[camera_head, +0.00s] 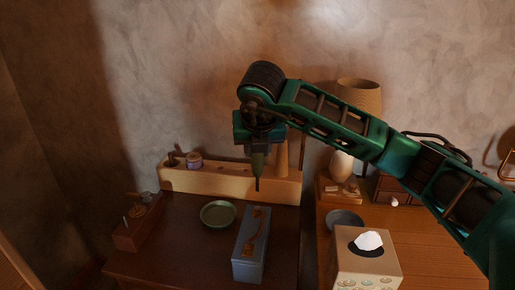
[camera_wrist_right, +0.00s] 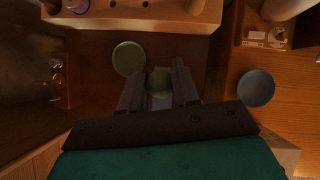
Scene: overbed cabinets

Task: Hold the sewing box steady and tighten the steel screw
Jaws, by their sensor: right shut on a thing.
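The sewing box (camera_head: 249,258) is a long blue-grey box on the dark cabinet top, with brown fittings on its lid. The steel screw is too small to make out. My right gripper (camera_head: 257,147) points down above and behind the box's far end. It is shut on a screwdriver with a green handle (camera_head: 257,161), whose thin dark shaft hangs upright. The tip appears above the box's far end; I cannot tell if it touches. My left gripper is not in view.
A green dish (camera_head: 218,215) lies left of the sewing box. A long wooden ledge (camera_head: 225,184) with a jar (camera_head: 194,161) runs behind. A small wooden box (camera_head: 137,230) stands at left. A tissue box (camera_head: 350,272), a grey bowl (camera_head: 344,218) and a lamp (camera_head: 359,96) stand at right.

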